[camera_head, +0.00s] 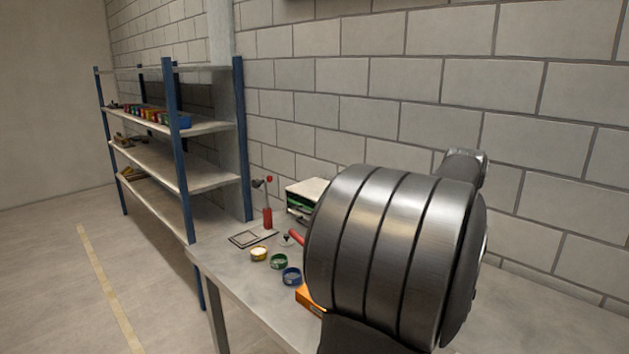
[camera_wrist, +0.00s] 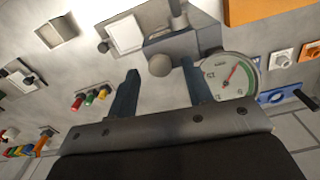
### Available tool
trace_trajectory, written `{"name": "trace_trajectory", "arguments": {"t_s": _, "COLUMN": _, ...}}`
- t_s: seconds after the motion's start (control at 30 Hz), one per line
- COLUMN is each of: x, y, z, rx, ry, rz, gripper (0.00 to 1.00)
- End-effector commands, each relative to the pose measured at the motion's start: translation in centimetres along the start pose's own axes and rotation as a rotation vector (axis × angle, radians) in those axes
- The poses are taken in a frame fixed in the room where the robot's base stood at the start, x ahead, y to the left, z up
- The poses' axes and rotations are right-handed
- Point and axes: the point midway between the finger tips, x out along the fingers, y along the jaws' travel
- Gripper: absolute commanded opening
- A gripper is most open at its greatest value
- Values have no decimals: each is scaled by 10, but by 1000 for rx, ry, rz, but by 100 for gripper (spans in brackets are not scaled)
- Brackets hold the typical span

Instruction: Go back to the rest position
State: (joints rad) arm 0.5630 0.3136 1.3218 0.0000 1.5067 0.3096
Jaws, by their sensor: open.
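My gripper (camera_wrist: 160,68) shows in the wrist view with its two dark fingers spread apart. Nothing is held between them. Beyond the fingers is a light grey surface with fittings on it. A grey round knob (camera_wrist: 160,65) on a grey block appears between the fingertips, at a distance I cannot tell. A round gauge (camera_wrist: 230,76) with a red needle and green band appears just right of the right finger. In the head view my thick dark arm link fills the right middle, and the gripper itself is not seen there. No sandbed can be made out.
A blue-posted shelf (camera_head: 172,172) stands left.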

Motion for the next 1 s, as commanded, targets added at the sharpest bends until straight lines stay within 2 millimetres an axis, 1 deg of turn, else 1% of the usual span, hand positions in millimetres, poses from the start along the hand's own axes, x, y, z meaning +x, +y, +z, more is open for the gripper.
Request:
{"name": "trace_trajectory", "arguments": {"t_s": 0.03, "x": 11, "y": 0, "z": 1, "rx": 0, "ry": -4, "rz": 1, "gripper": 46}}
{"name": "trace_trajectory", "arguments": {"t_s": 0.07, "x": 12, "y": 0, "z": 0, "rx": -15, "ry": -1, "rz": 0, "gripper": 46}}
{"name": "trace_trajectory", "arguments": {"t_s": 1.0, "x": 9, "y": 0, "z": 0, "rx": -782, "ry": 1, "rz": 0, "gripper": 46}}
